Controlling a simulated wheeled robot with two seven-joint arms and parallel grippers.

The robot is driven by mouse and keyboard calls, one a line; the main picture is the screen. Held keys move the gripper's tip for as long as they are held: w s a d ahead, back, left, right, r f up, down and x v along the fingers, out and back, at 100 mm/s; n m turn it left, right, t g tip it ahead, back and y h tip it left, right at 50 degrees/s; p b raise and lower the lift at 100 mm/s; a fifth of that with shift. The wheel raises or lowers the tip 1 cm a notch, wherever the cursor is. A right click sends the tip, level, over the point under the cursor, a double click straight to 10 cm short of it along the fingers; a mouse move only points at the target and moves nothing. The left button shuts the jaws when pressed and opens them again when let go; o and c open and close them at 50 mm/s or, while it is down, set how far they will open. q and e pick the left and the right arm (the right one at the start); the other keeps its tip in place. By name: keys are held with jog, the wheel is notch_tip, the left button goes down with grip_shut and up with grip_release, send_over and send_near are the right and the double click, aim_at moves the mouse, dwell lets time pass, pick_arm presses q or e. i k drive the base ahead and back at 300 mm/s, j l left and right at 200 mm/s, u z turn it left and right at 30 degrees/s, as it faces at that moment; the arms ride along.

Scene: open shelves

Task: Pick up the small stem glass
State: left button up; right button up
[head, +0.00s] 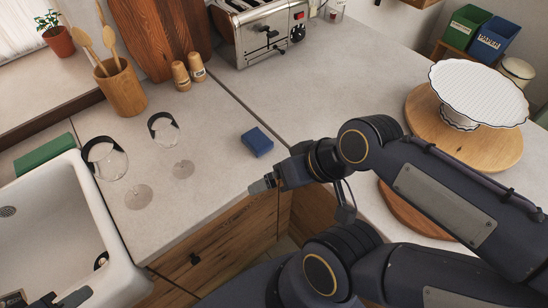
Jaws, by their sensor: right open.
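Two clear stem glasses stand on the grey counter left of centre. The small stem glass (164,129) is the right-hand one, with its round foot (183,169) flat on the counter. A larger stem glass (105,160) stands to its left, closer to the sink. My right gripper (262,186) is open and empty by the counter's front edge, to the right of the small glass and well apart from it. Dark fingertips of my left gripper (72,298) show at the bottom left over the sink; most of it is cut off.
A blue sponge (257,142) lies between the small glass and my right arm. A white sink (60,215) is at left, with a green sponge (45,153) behind it. Shakers (181,76), a utensil pot (121,88) and a toaster (265,32) stand behind. A cake stand (478,92) is right.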

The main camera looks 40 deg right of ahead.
aim_at(173, 148)
jog(key=l+u, duration=0.2)
jog(key=u, duration=0.2)
jog(key=k+l+u, duration=0.1)
jog(key=u, duration=0.3)
jog(key=k+l+u, duration=0.1)
jog(key=u, duration=0.3)
